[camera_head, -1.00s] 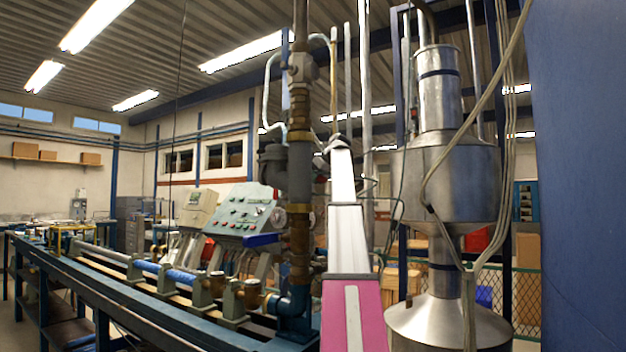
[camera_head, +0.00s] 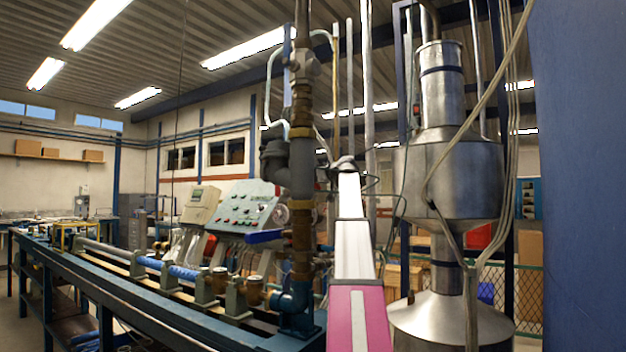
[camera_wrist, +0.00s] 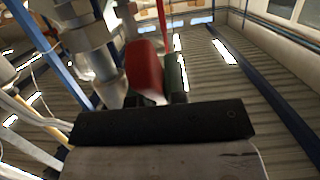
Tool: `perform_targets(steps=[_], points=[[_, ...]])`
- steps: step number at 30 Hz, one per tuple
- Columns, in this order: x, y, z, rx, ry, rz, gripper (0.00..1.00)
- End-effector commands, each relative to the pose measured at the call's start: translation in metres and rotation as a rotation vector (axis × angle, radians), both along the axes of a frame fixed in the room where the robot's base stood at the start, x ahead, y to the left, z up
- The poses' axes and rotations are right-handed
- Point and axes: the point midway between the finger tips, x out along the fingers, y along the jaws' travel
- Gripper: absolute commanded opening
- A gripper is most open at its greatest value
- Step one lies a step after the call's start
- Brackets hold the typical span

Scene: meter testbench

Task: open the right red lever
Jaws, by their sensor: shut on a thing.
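The red lever (camera_wrist: 145,72) shows in the wrist view, just beyond the dark palm of my gripper (camera_wrist: 156,86). My gripper is shut on the lever, with a dark finger close along its right side. The lever's far end and its joint to the pipe fitting are partly hidden. In the head view my gripper (camera_head: 346,165) is small, at the end of my raised arm, just right of the tall brown and grey pipe (camera_head: 302,150). The lever cannot be made out in the head view.
Metal pipe fittings (camera_wrist: 92,40) stand close on the left of the wrist view. A large steel vessel (camera_head: 450,180) stands right of my arm. Hanging cables (camera_head: 487,230) pass in front of it. A long blue bench (camera_head: 150,318) with a control panel (camera_head: 240,208) lies left.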

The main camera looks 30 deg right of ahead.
Motion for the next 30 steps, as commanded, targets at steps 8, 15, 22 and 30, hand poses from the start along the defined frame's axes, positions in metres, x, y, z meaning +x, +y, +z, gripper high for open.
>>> perform_targets(steps=[8, 15, 22, 30], points=[[0.01, 0.007, -0.008, 0.129, -0.213, -0.001, 0.0], [0.018, 0.011, -0.01, 0.212, -0.355, -0.001, 0.0], [0.023, 0.013, -0.009, 0.26, -0.437, -0.002, 0.0], [0.025, 0.014, -0.009, 0.28, -0.472, -0.002, 0.0]])
